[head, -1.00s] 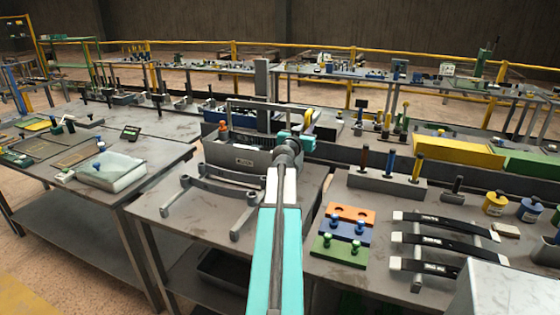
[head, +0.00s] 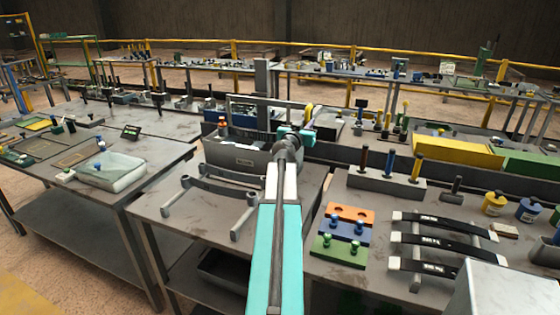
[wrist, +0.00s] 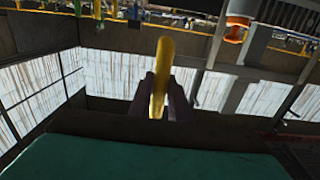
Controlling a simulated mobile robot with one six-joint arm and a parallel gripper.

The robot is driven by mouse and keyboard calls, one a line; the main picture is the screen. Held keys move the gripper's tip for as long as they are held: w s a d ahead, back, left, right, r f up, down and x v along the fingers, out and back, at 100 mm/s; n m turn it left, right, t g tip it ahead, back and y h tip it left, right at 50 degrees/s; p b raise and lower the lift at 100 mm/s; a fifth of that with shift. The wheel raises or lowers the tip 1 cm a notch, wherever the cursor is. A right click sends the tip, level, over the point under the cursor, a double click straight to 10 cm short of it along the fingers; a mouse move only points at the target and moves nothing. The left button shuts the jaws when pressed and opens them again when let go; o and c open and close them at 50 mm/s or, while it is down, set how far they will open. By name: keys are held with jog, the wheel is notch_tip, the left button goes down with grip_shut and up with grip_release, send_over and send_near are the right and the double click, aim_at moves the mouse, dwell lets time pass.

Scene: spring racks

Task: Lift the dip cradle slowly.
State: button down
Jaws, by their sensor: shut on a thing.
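The dip cradle (head: 268,102) shows in the head view as a thin grey frame standing up out of a grey tank (head: 225,155). A curved yellow handle (head: 309,112) rises at its right end, just behind my gripper (head: 300,135). In the wrist view the dark fingers of my gripper (wrist: 160,98) are shut on the yellow handle (wrist: 161,62). My arm hides the tank's right side. The lower part of the cradle is inside the tank, and I cannot tell how deep it sits.
A grey block with coloured pegs (head: 385,187) and black labelled springs (head: 440,245) are to the right. A tall grey post (head: 262,85) stands behind the tank.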

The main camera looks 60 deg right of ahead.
aim_at(306, 117)
jog(key=shift+w+d+r+p, duration=0.1)
jog(key=shift+r+p, duration=0.5)
jog(key=shift+r, duration=0.95)
jog(key=c, duration=1.5)
grip_release()
jog(key=shift+a, duration=0.2)
jog(key=shift+o, duration=0.8)
jog(key=shift+f, duration=0.2)
jog(key=shift+d, duration=0.1)
jog(key=shift+a+f, duration=0.1)
jog(key=shift+a, duration=0.1)
jog(key=shift+a+b, duration=0.35)
jog(key=shift+a, duration=0.05)
jog(key=shift+s+a+b, duration=0.15)
jog(key=shift+a+b, duration=0.45)
jog(key=shift+a, duration=0.8)
jog(key=shift+s+a+b, duration=0.15)
jog(key=shift+a+b, duration=0.45)
jog(key=shift+a, duration=0.95)
